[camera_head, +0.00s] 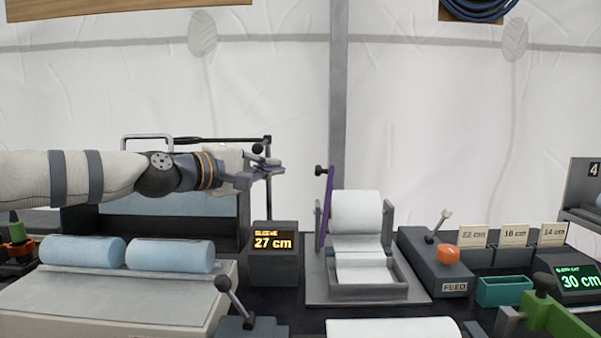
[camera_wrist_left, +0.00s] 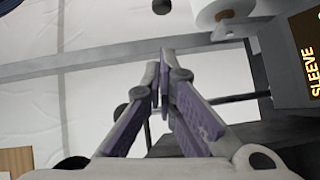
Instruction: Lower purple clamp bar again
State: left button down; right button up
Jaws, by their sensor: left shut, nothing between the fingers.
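The purple clamp bar (camera_head: 325,208) stands upright, tilted slightly, at the left side of the grey paper stand (camera_head: 312,285). A dark knob (camera_head: 319,170) sticks out to the left near its top. A white paper roll (camera_head: 356,211) sits in the stand, with paper running down to a front tray (camera_head: 368,292). My left gripper (camera_head: 279,168) is shut and empty, in the air left of the knob and apart from it. In the left wrist view its purple-padded fingers (camera_wrist_left: 165,62) meet at the tips. My right gripper is not in view.
A sleeve display box (camera_head: 273,256) stands below my left gripper. Two light blue rolls (camera_head: 170,255) lie at left, near a lever (camera_head: 231,294). A feed box (camera_head: 436,270) with an orange button and a green lever (camera_head: 548,312) stand at right.

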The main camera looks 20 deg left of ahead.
pick_arm(q)
jog(key=w+d, duration=0.2)
jog(key=d, duration=0.1)
jog(key=w+d, duration=0.1)
jog(key=shift+w+d+f, duration=0.2)
jog(key=shift+w+d, duration=0.05)
jog(key=shift+d, duration=0.1)
jog(key=shift+w, duration=0.1)
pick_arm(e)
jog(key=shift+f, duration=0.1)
